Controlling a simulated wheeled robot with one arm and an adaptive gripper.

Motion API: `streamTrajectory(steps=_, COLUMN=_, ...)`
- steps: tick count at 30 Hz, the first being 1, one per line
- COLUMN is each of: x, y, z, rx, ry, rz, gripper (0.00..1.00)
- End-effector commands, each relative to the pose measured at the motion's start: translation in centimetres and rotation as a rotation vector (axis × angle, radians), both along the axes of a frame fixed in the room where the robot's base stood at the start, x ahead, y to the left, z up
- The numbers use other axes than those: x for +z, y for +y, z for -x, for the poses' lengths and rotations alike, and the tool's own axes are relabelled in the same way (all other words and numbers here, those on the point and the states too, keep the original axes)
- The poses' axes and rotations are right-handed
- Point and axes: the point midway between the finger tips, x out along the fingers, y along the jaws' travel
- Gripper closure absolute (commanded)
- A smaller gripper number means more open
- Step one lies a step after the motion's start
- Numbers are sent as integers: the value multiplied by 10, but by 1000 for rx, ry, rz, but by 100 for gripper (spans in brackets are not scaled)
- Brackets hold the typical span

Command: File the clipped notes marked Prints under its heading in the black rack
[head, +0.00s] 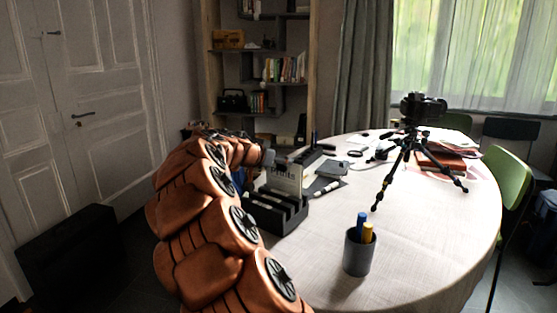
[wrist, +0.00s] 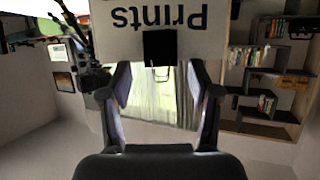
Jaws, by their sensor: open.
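The clipped notes marked Prints (head: 285,178) are a pale upright sheet at the black rack (head: 277,213) on the near left of the table. Their lower edge meets the back part of the rack; I cannot tell which slot, and the rack's headings are not readable. In the wrist view the notes (wrist: 205,45) appear upside down, with a black clip (wrist: 160,48) at their edge. My gripper (wrist: 158,82) is open and empty, its fingertips either side of the clip's line and just short of it. In the head view my arm partly covers the rack's left side.
A grey cup (head: 360,254) with a blue and a yellow marker stands at the table's front. A camera on a black tripod (head: 410,145) stands right of the middle. A dark mat with a marker (head: 327,188) lies behind the rack. The white tablecloth (head: 440,230) is clear at front right.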

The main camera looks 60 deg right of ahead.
Motion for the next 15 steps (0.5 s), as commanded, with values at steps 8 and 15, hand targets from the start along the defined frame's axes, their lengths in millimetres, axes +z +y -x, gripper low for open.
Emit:
streamTrajectory(steps=8, x=3, y=6, z=0, rx=0, ry=0, rz=1, gripper=38)
streamTrajectory(steps=15, x=16, y=40, z=-1, rx=1, ry=1, rz=0, gripper=38)
